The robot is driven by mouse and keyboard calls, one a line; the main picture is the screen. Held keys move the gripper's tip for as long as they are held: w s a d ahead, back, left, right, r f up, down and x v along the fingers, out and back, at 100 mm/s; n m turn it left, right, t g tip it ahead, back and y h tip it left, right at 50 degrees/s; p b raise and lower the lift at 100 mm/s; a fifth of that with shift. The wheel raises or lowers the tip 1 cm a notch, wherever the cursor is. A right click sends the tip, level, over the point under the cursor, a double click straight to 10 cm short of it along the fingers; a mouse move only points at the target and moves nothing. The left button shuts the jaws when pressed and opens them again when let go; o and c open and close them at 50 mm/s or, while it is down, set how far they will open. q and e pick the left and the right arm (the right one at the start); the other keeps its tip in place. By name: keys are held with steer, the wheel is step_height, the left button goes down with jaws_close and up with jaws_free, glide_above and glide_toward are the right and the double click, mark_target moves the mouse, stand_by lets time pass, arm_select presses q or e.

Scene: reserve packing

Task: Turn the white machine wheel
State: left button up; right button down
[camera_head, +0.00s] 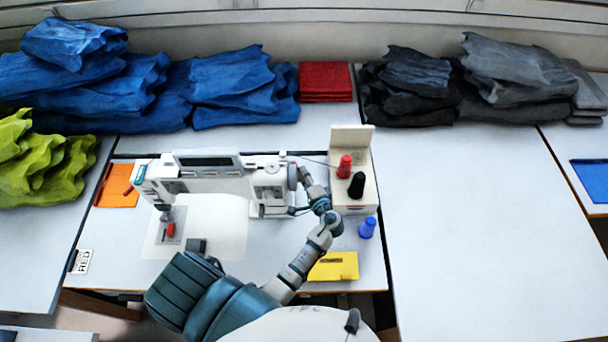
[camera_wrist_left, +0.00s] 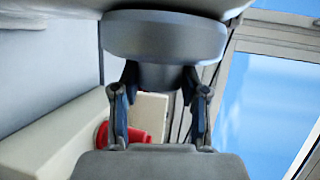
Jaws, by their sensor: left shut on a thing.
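The white sewing machine (camera_head: 215,180) stands on the table left of centre. Its wheel (camera_head: 292,177) is at the right end of the machine, small and partly covered by my gripper. My left gripper (camera_head: 299,191) reaches this end from the right, with one finger above the other, and is shut on the wheel. In the left wrist view, the two fingers of my left gripper (camera_wrist_left: 160,120) stand apart, and a grey shape at the bottom hides their tips. The exact contact with the wheel is hidden there. My right gripper is not in view.
A spool stand (camera_head: 350,143) with a red cone (camera_head: 345,166) and a black cone (camera_head: 357,186) is close right of my gripper. A blue spool (camera_head: 367,228) and a yellow piece (camera_head: 334,267) lie nearby. Folded cloth lines the back. The right table (camera_head: 460,220) is clear.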

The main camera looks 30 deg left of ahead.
arm_select(q)
steer(key=o, duration=1.1)
steer(key=shift+s+d+f, duration=0.15)
steer(key=shift+d+f, duration=0.1)
steer(key=shift+f, duration=0.05)
steer(key=shift+o, duration=0.2)
steer(key=v, duration=1.2)
steer(key=shift+d, duration=0.2)
steer(key=shift+a+r, duration=0.1)
